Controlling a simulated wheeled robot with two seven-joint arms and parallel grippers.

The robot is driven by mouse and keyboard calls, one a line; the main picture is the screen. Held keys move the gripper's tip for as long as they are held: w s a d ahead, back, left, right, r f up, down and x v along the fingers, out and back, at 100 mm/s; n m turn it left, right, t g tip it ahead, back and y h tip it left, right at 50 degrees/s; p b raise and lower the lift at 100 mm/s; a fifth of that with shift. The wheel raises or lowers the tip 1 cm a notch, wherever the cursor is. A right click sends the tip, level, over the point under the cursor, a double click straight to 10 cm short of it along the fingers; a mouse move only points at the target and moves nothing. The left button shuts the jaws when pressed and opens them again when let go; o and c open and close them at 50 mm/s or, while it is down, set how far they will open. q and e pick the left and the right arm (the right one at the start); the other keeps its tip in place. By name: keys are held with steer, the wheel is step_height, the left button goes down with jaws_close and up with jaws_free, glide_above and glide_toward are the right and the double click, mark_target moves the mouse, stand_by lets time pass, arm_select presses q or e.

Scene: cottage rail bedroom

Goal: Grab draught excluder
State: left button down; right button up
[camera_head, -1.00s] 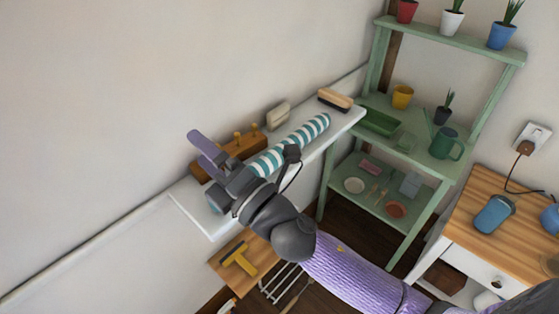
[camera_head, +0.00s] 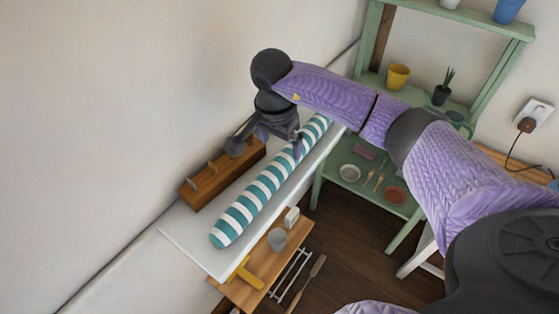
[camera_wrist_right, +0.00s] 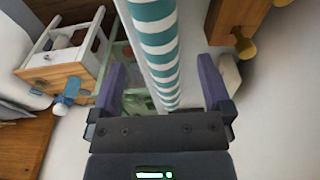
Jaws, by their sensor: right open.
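The draught excluder (camera_head: 265,192) is a long roll with teal and white stripes. It lies along the white shelf (camera_head: 190,240) against the wall. In the head view my right gripper (camera_head: 268,148) is over its far part, pointing down, with its jaws open. In the right wrist view the draught excluder (camera_wrist_right: 160,45) runs between the two spread purple fingers of my right gripper (camera_wrist_right: 163,75), with gaps on both sides. I cannot tell how far the fingertips reach down beside it. My left gripper is not in view.
A wooden peg block (camera_head: 222,178) stands on the shelf beside the roll, close to the wall. A green shelf unit (camera_head: 360,165) stands to the right.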

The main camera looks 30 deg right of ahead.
mark_target(283, 158)
steer(key=f, duration=0.4)
steer(key=d+f+b, duration=0.1)
steer(key=f, duration=0.1)
steer(key=shift+a, duration=0.1)
jaws_close()
